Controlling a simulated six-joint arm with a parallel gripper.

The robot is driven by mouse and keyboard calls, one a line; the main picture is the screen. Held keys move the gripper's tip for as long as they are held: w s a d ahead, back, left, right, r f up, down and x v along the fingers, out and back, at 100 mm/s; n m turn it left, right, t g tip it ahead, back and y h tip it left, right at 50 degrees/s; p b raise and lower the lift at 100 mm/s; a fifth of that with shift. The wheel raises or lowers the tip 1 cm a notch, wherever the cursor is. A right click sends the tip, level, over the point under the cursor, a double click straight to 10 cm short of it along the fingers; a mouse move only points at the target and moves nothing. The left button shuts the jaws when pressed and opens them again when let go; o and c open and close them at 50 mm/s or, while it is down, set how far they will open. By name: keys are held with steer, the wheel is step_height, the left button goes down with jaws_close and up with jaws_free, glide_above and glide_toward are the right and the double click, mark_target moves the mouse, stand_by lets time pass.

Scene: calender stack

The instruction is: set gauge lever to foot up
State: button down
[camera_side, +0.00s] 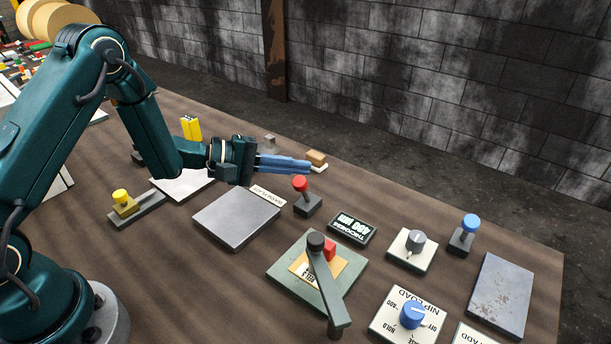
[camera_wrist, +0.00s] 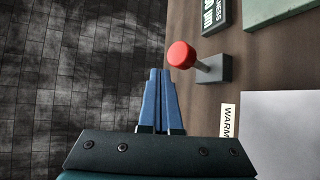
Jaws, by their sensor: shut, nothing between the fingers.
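A lever with a red ball knob (camera_side: 300,184) stands on a small dark grey block (camera_side: 308,205), beside the black thickness readout (camera_side: 352,228). No label on this lever is readable. In the wrist view the red knob (camera_wrist: 181,55) is just beyond and right of my fingertips, with its stem leaning toward the grey block (camera_wrist: 212,69). My gripper (camera_side: 308,166) is shut and empty, its blue fingers pointing right in the side view. In the wrist view the fingers (camera_wrist: 159,74) lie together. They appear apart from the knob; the exact gap is unclear.
A grey plate (camera_side: 238,218) lies left of the red lever. A green plate (camera_side: 345,280) carries a black-knobbed arm (camera_side: 327,275). Yellow-knobbed (camera_side: 121,197) and blue-knobbed (camera_side: 470,223) levers stand farther off. A small tan-topped block (camera_side: 316,158) lies near the fingertips in the side view.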

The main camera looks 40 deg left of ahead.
steer(key=shift+w+a+r, duration=0.25)
steer(key=shift+w+r, duration=0.05)
steer(key=shift+w, duration=0.25)
steer(key=shift+a, duration=0.35)
steer(key=s+a+f, duration=0.1)
steer(key=s, duration=0.1)
steer(key=s+a+f, duration=0.1)
steer(key=s+a, duration=0.1)
steer(key=s+a+f, duration=0.1)
steer(key=s+a, duration=0.1)
steer(key=s, duration=0.1)
steer(key=shift+a, duration=0.25)
